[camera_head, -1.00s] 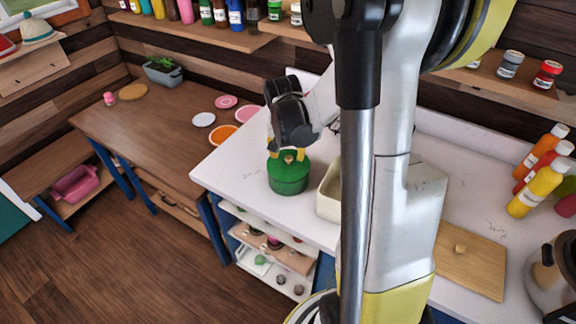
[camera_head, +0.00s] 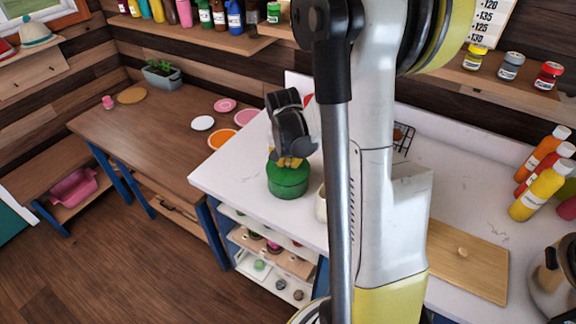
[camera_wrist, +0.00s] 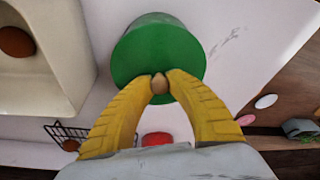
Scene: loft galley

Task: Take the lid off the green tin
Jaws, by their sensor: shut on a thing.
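The green tin (camera_head: 288,182) stands upright on the white counter near its front left corner. Its green lid (camera_wrist: 188,52) shows from above in the wrist view, with a small round wooden knob (camera_wrist: 159,84) at its middle. My gripper (camera_head: 289,162) is over the tin, and its yellow fingertips (camera_wrist: 160,87) are closed on the knob from both sides. The lid appears seated on the tin. In the head view the fingers hide the knob and part of the lid's top.
A cream bin (camera_wrist: 48,60) with a brown round thing inside stands close beside the tin. A wire rack (camera_wrist: 75,132) and a red thing (camera_wrist: 157,139) are near. A wooden board (camera_head: 468,262) lies right. Several bottles stand at the back right.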

